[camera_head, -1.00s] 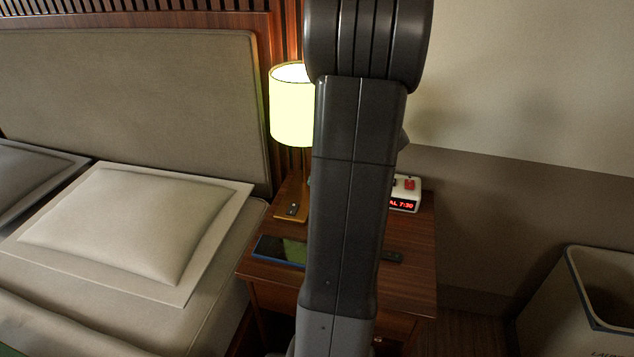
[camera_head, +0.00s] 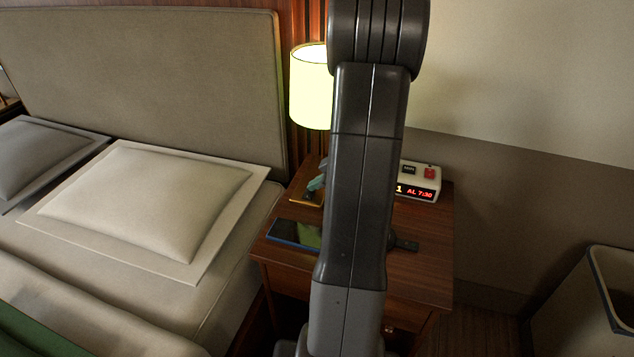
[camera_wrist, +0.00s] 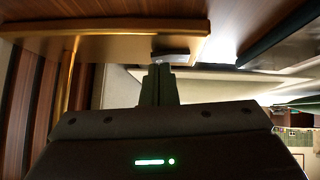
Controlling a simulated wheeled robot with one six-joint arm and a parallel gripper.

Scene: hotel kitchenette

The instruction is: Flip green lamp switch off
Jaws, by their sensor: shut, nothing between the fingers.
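The lamp (camera_head: 311,92) has a glowing pale yellow-green shade and stands at the back left of the nightstand, partly behind my arm. Its wooden base (camera_head: 298,197) shows just left of my arm. In the wrist view, which looks upside down, a small dark switch (camera_wrist: 171,54) with a pale side sits at the edge of the wooden base (camera_wrist: 115,47). My gripper (camera_wrist: 159,70) is shut and empty, its tips right by the switch; I cannot tell whether they touch.
A white alarm clock (camera_head: 419,182) stands at the right, and a small dark object (camera_head: 405,244) lies on the nightstand (camera_head: 425,265). The bed with a pillow (camera_head: 150,205) is left. A bin (camera_head: 575,310) stands at right.

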